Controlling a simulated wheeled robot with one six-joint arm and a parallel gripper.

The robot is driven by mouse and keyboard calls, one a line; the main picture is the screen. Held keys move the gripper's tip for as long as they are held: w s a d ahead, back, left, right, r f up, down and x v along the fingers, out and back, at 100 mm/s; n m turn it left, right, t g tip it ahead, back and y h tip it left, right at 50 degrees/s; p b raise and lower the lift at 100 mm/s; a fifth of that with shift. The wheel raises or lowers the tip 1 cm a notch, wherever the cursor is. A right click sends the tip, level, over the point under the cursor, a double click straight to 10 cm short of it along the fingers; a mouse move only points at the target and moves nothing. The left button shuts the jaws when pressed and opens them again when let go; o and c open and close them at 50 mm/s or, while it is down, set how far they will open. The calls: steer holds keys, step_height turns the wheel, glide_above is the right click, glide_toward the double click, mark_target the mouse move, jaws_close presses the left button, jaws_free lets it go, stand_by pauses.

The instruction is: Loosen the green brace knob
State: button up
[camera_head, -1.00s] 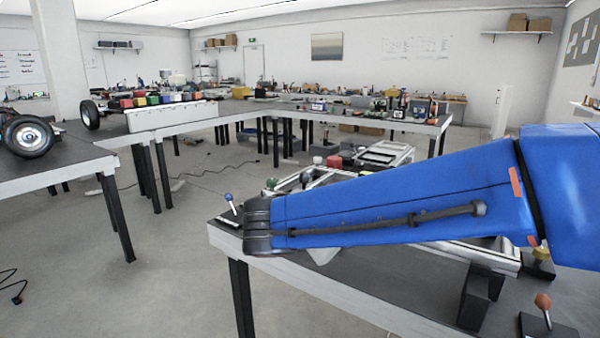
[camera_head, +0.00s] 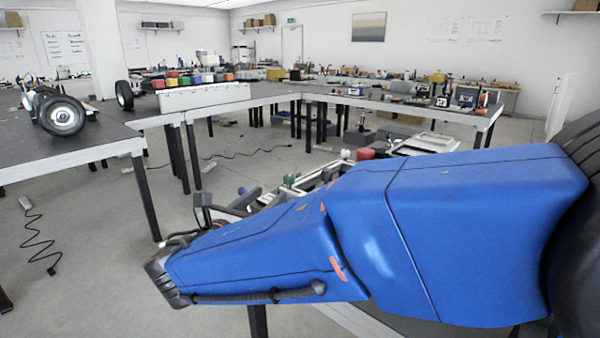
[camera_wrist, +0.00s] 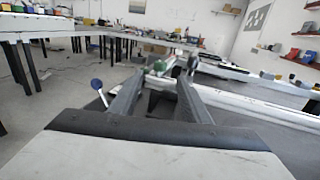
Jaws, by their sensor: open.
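The green knob (camera_wrist: 158,67) shows in the wrist view beyond my gripper, in line with the gap between its fingers. My gripper (camera_wrist: 163,78) is open, with nothing held between the fingers. I cannot tell exactly how far the knob is from the fingertips. In the head view my blue arm crosses the front and hides much of the near bench, and I cannot make out the green knob there with certainty.
A blue-topped lever (camera_wrist: 97,84) stands left of my gripper. A light metal frame rail (camera_wrist: 260,104) runs to the right. A red block (camera_head: 365,153) sits by the chassis. Benches with parts and wheels (camera_head: 62,116) stand at left; open floor lies between.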

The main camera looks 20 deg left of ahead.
mark_target(292, 175)
steer(key=w, duration=0.5)
steer(key=w+d, duration=0.1)
steer(key=w, duration=1)
steer(key=shift+d, duration=0.25)
steer(key=c, duration=1)
